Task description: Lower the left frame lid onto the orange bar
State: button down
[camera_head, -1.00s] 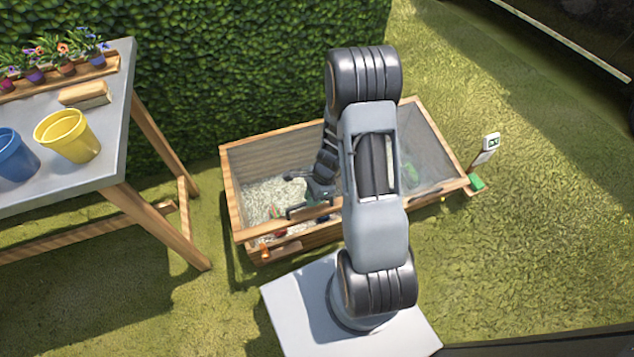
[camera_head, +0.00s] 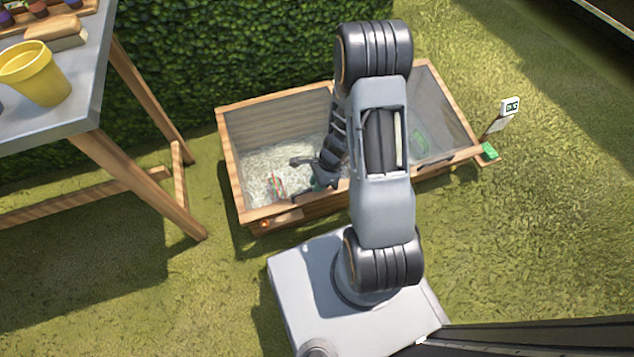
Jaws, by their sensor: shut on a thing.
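The left frame lid (camera_head: 248,112), a clear pane in a wooden frame, covers the left half of the wooden cold frame. Its front edge lies close to the box's front wall; I cannot tell whether it touches. My gripper (camera_head: 314,178) is at the right part of that front edge, shut on the lid, with the arm partly hiding the contact. The orange bar (camera_head: 286,217) shows as a small orange-brown strip at the front left of the box, just below the lid's front edge.
The right pane (camera_head: 428,125) of the cold frame is beside my arm. A small sign (camera_head: 509,107) and a green block (camera_head: 490,151) stand at the right end. A table with a yellow pot (camera_head: 35,75) and a brush (camera_head: 55,32) is at the left. A hedge closes the back.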

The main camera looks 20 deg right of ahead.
jog(key=shift+s+f, duration=0.15)
jog(key=shift+s, duration=0.6)
jog(key=c, duration=1.1)
grip_release()
jog(key=shift+s, duration=0.1)
jog(key=shift+a, duration=0.1)
jog(key=shift+w, duration=0.2)
jog(key=shift+r, duration=0.2)
jog(key=p+v, duration=0.7)
jog(key=v, duration=0.6)
jog(key=shift+w+r, duration=0.15)
jog(key=shift+r, duration=0.15)
